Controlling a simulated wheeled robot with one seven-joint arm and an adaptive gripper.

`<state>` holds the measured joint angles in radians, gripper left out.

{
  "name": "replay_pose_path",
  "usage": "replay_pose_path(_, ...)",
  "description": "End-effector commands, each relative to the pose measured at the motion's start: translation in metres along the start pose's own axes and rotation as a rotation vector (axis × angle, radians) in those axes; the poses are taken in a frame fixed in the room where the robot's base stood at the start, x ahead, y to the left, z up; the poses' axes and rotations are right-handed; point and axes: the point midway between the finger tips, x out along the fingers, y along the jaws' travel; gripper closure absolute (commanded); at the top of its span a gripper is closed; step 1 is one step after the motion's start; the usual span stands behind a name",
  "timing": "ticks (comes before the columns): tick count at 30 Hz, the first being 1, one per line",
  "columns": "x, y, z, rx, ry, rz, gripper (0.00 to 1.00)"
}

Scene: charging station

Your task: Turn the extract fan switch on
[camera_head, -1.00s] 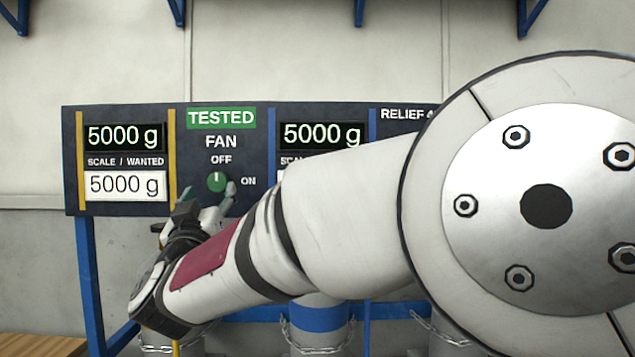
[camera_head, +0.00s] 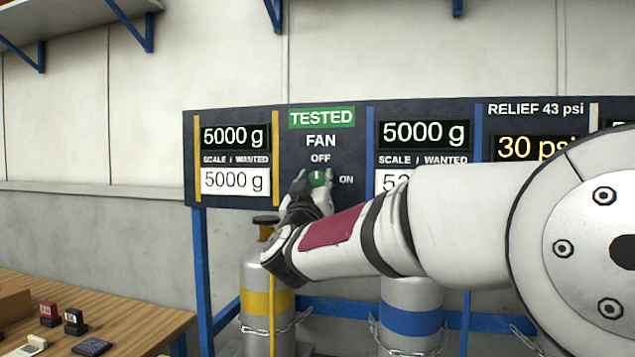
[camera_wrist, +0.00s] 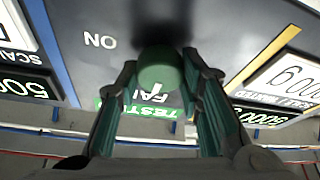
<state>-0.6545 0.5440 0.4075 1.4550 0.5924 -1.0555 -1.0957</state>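The fan switch is a round green knob (camera_head: 319,178) on the dark panel, under the FAN and OFF labels, with ON printed to its right. Its white mark points up toward OFF. In the wrist view the knob (camera_wrist: 158,76) sits between the fingertips, its mark pointing toward the FAN label. My gripper (camera_head: 314,186) is at the panel, its fingers on either side of the knob. In the wrist view the fingers of my gripper (camera_wrist: 160,70) lie close against the knob's sides and look shut on it. The exact contact is hard to see.
Scale displays (camera_head: 236,137) flank the switch on the panel (camera_head: 290,185). A yellow-banded cylinder (camera_head: 267,300) and a blue-banded cylinder (camera_head: 411,315) stand chained below. A wooden table (camera_head: 130,310) with small items is at lower left. Blue shelf brackets (camera_head: 135,28) are above.

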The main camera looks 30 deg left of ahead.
Motion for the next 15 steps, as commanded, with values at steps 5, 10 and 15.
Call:
replay_pose_path(5,-0.0001,-0.0002,-0.0002,0.002,0.0,0.001,0.94)
replay_pose_path(10,-0.0002,-0.0006,-0.0004,0.029,0.001,0.012,0.94)
replay_pose_path(15,-0.0004,-0.0016,0.0002,0.104,0.0,0.041,0.94)
